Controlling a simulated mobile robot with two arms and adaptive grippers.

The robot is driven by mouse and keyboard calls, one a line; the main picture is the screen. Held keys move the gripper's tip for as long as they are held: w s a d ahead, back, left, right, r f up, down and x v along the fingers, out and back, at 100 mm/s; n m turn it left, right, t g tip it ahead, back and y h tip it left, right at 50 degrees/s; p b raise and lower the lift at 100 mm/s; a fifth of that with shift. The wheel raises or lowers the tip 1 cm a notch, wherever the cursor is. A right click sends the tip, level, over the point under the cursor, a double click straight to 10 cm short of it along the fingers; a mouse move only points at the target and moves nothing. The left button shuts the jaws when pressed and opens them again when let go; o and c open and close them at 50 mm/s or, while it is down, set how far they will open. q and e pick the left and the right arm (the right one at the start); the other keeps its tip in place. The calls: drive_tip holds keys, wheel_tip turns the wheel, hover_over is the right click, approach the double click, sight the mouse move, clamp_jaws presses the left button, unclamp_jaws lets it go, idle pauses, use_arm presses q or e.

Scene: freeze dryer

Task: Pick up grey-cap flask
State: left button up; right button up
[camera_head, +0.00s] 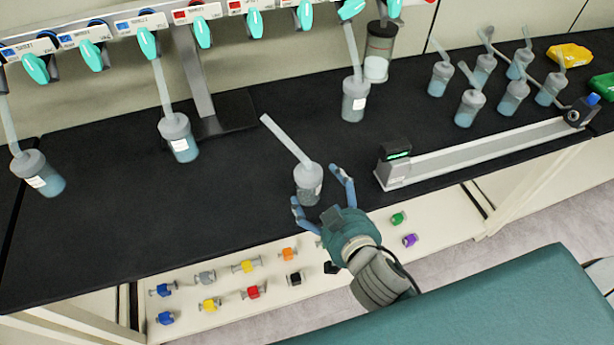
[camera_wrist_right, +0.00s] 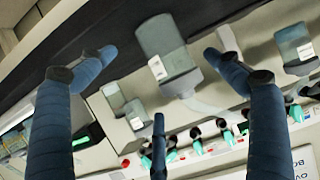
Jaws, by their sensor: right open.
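The grey-cap flask (camera_head: 308,191) stands upright on the black bench top near its front edge, with a pale tube slanting up to the left from its cap. My right gripper (camera_head: 317,188) is open, with its blue fingers spread on either side of the flask. I see no clear contact. In the right wrist view a grey-cap flask (camera_wrist_right: 165,42) shows turned over between the open fingers of my gripper (camera_wrist_right: 160,55). My left gripper is out of view.
Several similar flasks hang or stand by the manifold of teal valves (camera_head: 147,43) behind. More flasks (camera_head: 470,105) stand at the back right. A long grey device (camera_head: 480,150) lies right of my gripper. Small coloured clamps (camera_head: 246,266) lie on the shelf below. Bench left of the flask is clear.

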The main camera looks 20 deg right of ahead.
sight(318, 189)
drive_tip(key=p+x, duration=0.1)
drive_tip(key=x, duration=0.2)
drive_tip(key=shift+w+a, duration=0.2)
drive_tip(key=shift+w, duration=0.15)
drive_tip(key=shift+w+f, duration=0.25)
drive_tip(key=shift+f, duration=0.05)
drive_tip(key=shift+s, duration=0.1)
drive_tip(key=c, duration=0.6)
drive_tip(key=shift+s, duration=0.1)
drive_tip(key=c, duration=1.3)
